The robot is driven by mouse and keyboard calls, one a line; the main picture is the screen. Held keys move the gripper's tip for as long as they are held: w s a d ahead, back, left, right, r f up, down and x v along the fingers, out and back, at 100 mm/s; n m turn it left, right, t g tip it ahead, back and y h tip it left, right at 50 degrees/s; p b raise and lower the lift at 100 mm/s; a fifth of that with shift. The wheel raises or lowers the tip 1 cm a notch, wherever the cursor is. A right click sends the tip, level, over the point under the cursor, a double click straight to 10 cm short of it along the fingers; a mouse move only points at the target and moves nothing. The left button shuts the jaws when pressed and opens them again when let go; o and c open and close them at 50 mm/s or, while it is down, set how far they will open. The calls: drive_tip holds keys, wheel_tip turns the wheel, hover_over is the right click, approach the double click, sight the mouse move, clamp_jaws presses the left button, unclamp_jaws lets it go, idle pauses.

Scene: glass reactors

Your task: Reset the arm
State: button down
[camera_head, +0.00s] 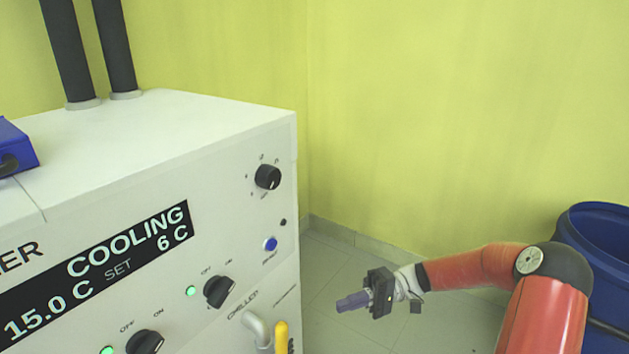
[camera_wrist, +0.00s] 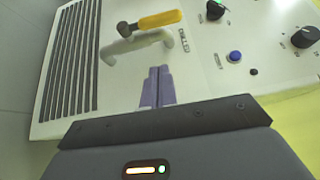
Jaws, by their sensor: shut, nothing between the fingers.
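My red arm reaches in from the right in the head view, with my gripper (camera_head: 351,302) in front of the chiller's right side. Its purple fingers are together and hold nothing. In the wrist view my gripper (camera_wrist: 158,72) points at the chiller front (camera_wrist: 195,85), its fingertips just below the grey pipe (camera_wrist: 140,42) in the picture. I cannot tell the gap to the panel. The white chiller (camera_head: 215,130) fills the left of the head view. Its display (camera_head: 100,265) reads COOLING, 15.0 C and SET 6 C.
The panel carries black knobs (camera_head: 219,291), a blue button (camera_head: 270,244) and a yellow-handled valve (camera_head: 281,337). A vent grille (camera_wrist: 72,60) shows in the wrist view. A blue barrel (camera_head: 590,225) stands at the right. Open floor (camera_head: 335,265) lies between chiller and barrel, before a yellow wall.

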drive_tip(key=s+d+r+m+t+h, duration=0.1)
drive_tip(key=s+r+t+h, duration=0.4)
drive_tip(key=s, duration=0.5)
drive_tip(key=s+d+r+m+t+h+p, duration=0.1)
drive_tip(key=s+d+r+t+h, duration=0.3)
drive_tip(key=s+r+h, duration=0.6)
drive_tip(key=shift+s+d+m+t+h, duration=0.15)
drive_tip(key=shift+s+m+t+h, duration=0.55)
drive_tip(key=shift+t+h, duration=0.4)
